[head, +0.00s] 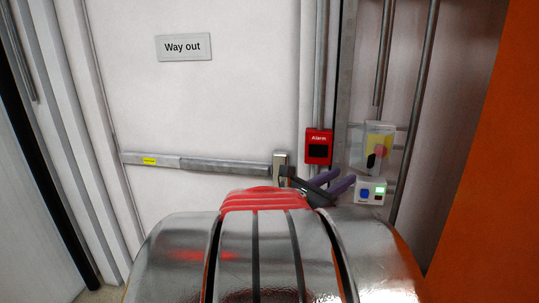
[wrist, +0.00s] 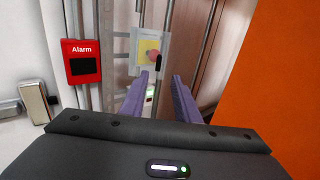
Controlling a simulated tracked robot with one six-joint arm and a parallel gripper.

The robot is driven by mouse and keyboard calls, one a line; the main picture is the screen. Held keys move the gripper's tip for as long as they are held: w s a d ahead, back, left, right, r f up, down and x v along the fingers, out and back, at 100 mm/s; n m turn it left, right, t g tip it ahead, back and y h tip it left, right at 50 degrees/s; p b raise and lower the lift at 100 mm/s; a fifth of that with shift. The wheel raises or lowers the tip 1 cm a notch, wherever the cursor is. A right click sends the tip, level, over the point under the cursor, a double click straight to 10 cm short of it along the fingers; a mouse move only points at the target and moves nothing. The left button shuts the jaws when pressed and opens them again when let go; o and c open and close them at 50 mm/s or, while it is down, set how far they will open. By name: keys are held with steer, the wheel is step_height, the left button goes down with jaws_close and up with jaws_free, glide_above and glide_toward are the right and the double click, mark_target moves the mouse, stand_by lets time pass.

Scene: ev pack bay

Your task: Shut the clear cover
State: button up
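The clear cover (head: 365,141) is a see-through panel at a yellow plate with a red button, right of centre in the head view. In the wrist view the clear cover (wrist: 166,42) shows as a pale square frame around the yellow plate, beyond my fingertips. I cannot tell how far it stands open. My gripper (head: 346,175) has two purple fingers, spread apart and empty, below and left of the cover. In the wrist view my gripper (wrist: 163,77) points toward the cover, with a gap between. A black part (head: 371,161) sits low by the red button.
A red alarm box (head: 319,147) is left of the cover. A white box (head: 370,191) with a blue button and a green light is just below it. Vertical pipes (head: 413,110) run alongside. A white door with a push bar (head: 220,163) is left; an orange surface (head: 485,190) is right.

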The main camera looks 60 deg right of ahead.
mark_target(370, 160)
steer(key=shift+d, duration=0.15)
steer(key=x, duration=1.3)
steer(key=shift+s+d, duration=0.1)
steer(key=shift+d, duration=0.2)
steer(key=shift+c, duration=0.2)
jaws_close()
